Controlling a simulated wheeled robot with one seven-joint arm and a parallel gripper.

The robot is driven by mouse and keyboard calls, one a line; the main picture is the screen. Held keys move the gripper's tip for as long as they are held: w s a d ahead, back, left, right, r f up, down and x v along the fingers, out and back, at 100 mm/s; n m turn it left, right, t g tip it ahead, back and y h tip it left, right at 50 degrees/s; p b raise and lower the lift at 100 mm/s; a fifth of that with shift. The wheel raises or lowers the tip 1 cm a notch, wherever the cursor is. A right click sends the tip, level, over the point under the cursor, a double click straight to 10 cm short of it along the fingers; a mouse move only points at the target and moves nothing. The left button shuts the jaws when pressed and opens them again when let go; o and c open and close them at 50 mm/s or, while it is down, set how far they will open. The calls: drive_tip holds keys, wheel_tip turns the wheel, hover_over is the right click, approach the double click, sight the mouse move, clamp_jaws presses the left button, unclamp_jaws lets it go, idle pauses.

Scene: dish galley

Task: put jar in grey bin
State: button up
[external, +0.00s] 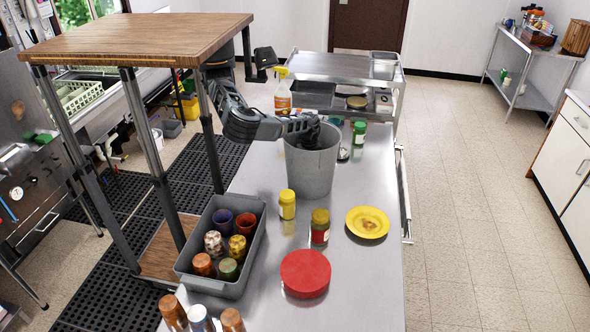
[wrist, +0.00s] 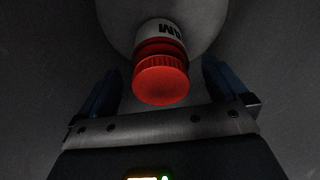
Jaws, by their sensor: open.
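The grey bin (external: 310,172) stands upright on the steel table. My gripper (external: 309,130) reaches down into its mouth from above, and its fingertips are hidden by the bin in the external view. The wrist view looks into the dark bin. There a jar (wrist: 161,80) with a red ribbed lid and a white label with dark letters lies between my two spread blue fingers, with a gap on each side. The jar is inside the bin and hidden in the external view.
A grey tub (external: 247,278) with several jars and cups stands at the left edge. A spray bottle (external: 282,95) and green jar (external: 359,132) stand behind.

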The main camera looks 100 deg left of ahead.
drive_tip(key=r, duration=0.5)
drive_tip(key=a+r, duration=0.1)
drive_tip(key=r, duration=0.1)
drive_tip(key=shift+s+r, duration=0.25)
drive_tip(key=shift+r, duration=0.05)
